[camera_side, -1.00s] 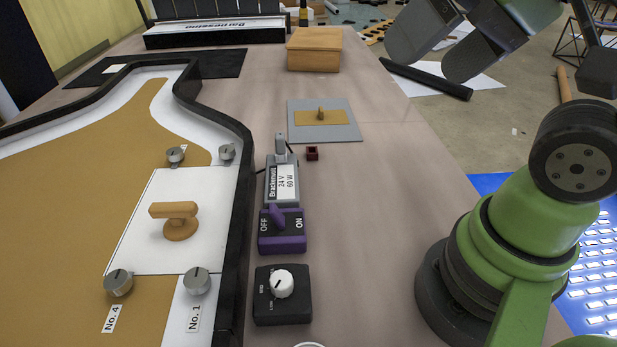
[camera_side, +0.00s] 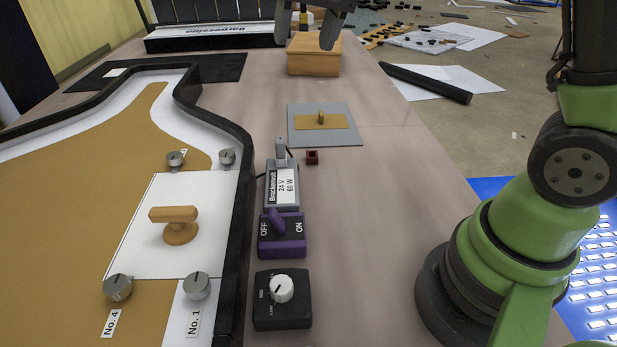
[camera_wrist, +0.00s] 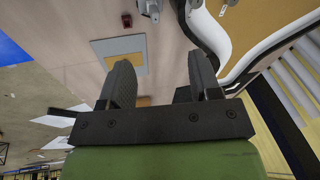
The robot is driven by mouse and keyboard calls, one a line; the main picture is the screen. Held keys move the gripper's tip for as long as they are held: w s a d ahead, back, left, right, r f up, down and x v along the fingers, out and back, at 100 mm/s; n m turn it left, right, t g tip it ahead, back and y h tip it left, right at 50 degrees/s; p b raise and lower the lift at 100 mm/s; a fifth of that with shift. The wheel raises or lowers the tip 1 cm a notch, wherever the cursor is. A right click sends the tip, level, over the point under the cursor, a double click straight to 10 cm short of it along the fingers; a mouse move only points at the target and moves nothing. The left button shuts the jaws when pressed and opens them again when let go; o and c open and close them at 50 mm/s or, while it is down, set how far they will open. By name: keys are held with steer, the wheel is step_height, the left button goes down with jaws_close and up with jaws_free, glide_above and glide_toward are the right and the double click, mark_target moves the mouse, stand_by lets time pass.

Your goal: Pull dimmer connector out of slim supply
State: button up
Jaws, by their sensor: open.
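The slim supply (camera_side: 282,187) is a narrow grey box labelled "24 V 60 W", lying beside the black-edged lightbox in the side view. A light grey connector (camera_side: 280,147) stands at its far end, seated against it as far as I can tell. A dark cable runs by it. In the wrist view the supply (camera_wrist: 150,8) is partly cut off at the top edge. My gripper (camera_side: 308,40) is open and empty, high up in front of the wooden box, well apart from the connector. Its two dark fingers (camera_wrist: 162,78) are spread in the wrist view.
A purple OFF/ON switch (camera_side: 282,235) and a black dimmer with a white knob (camera_side: 282,296) sit nearer than the supply. A small dark red block (camera_side: 312,157) lies right of the connector. A grey plate (camera_side: 345,133) and wooden box (camera_side: 314,62) are farther back. Table right of the supply is clear.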

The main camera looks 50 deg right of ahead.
steer(key=w+d+f+m+g, duration=0.1)
steer(key=w+f, duration=0.5)
steer(key=f, duration=0.1)
steer(key=m+g, duration=0.1)
steer(key=g, duration=0.1)
glide_above(280, 139)
steer(key=shift+h, duration=0.4)
step_height(280, 139, down, 7)
steer(key=shift+s+a+r, duration=0.1)
steer(key=shift+r, duration=0.05)
steer(key=shift+f, duration=0.6)
steer(key=shift+f, duration=0.1)
steer(key=shift+f, duration=4.4)
jaws_close()
